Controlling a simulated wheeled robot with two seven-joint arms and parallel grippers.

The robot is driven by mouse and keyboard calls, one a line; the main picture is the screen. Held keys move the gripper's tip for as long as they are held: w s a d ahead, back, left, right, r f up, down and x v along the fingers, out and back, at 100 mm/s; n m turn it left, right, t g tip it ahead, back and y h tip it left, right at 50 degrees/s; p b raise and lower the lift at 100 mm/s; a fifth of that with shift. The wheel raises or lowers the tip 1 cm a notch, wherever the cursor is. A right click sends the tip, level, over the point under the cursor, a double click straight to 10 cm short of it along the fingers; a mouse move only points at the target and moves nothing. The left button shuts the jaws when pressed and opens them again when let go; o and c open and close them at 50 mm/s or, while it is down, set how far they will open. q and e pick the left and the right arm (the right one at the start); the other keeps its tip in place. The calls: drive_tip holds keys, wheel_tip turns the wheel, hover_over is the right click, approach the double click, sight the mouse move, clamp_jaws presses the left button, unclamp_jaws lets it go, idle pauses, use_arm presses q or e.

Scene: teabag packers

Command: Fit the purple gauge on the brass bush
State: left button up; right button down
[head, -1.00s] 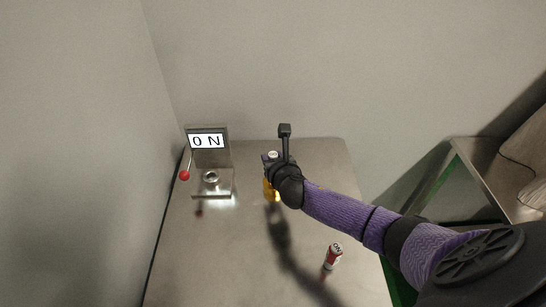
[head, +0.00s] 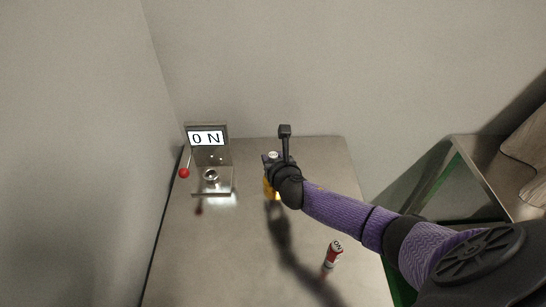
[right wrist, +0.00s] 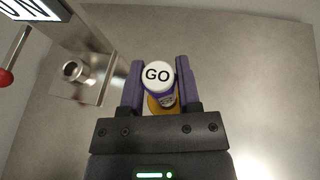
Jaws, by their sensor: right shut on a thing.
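The purple gauge (right wrist: 160,78), a cylinder with a white top marked GO, is upright between the two purple fingers of my right gripper (right wrist: 160,85). In the head view, my right gripper (head: 272,172) is above the table, right of the metal stand. A yellow-gold thing (right wrist: 156,105) shows at the gauge's lower end; it also shows under the gripper in the head view (head: 268,188). I cannot tell whether it is the brass bush or whether it touches the gauge. A shiny metal ring (right wrist: 72,70) stands on the metal stand's base. My left gripper is not in view.
The metal stand (head: 222,186) has a lit ON display (head: 207,139) and a red-knobbed lever (head: 184,173) at its left. The metal table (head: 200,260) is clear at front left.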

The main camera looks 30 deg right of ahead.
drive_tip(key=shift+f+b, duration=0.9)
drive_tip(key=shift+f, duration=0.3)
drive_tip(key=shift+c, duration=1.2)
unclamp_jaws()
drive_tip(key=p+v, duration=0.4)
drive_tip(key=v, duration=0.6)
drive_tip(key=shift+p, duration=0.4)
drive_tip(key=shift+f, duration=0.1)
